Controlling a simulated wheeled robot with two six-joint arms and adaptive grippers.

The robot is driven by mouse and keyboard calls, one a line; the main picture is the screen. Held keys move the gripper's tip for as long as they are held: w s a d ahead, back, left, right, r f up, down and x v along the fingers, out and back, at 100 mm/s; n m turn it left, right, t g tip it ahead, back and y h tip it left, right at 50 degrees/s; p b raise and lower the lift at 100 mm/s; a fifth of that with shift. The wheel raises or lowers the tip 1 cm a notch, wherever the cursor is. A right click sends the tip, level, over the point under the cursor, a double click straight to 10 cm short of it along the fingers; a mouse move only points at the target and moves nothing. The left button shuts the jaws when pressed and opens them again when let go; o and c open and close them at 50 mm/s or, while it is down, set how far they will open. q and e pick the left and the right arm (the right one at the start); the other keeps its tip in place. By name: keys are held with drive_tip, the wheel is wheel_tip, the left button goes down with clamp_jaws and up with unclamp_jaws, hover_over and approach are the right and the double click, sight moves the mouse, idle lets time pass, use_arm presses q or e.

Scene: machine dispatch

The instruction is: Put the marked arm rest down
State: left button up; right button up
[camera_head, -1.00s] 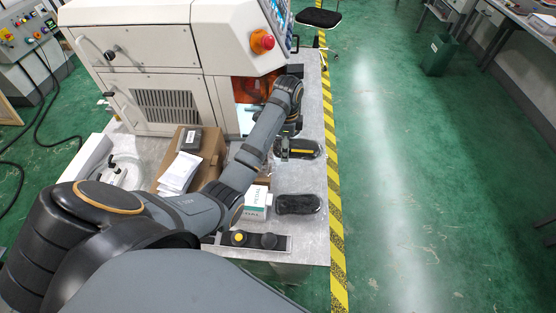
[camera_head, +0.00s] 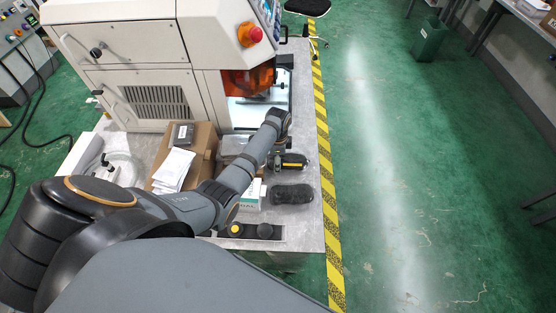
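The marked arm rest (camera_head: 294,163), a dark pad with a yellow stripe, is beyond a plain black arm rest (camera_head: 292,194) at the right side of the grey bench (camera_head: 305,225). My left arm reaches in from the left over the bench. My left gripper (camera_head: 277,161) points down at the left part of the marked arm rest and appears shut on it. Its fingertips are mostly hidden. I cannot tell whether the marked arm rest touches the bench top. My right gripper is out of view.
A cardboard box (camera_head: 203,145) with papers, a white-and-green box (camera_head: 250,203) and a black control strip (camera_head: 255,231) are near the arm. Yellow-black floor tape (camera_head: 325,165) runs along the right edge.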

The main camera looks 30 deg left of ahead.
use_arm(q)
drive_tip(key=shift+f, duration=0.1)
drive_tip(key=o, duration=1.5)
wheel_tip(320, 180, up, 12)
drive_tip(key=shift+r+b, duration=0.15)
drive_tip(key=shift+b, duration=0.25)
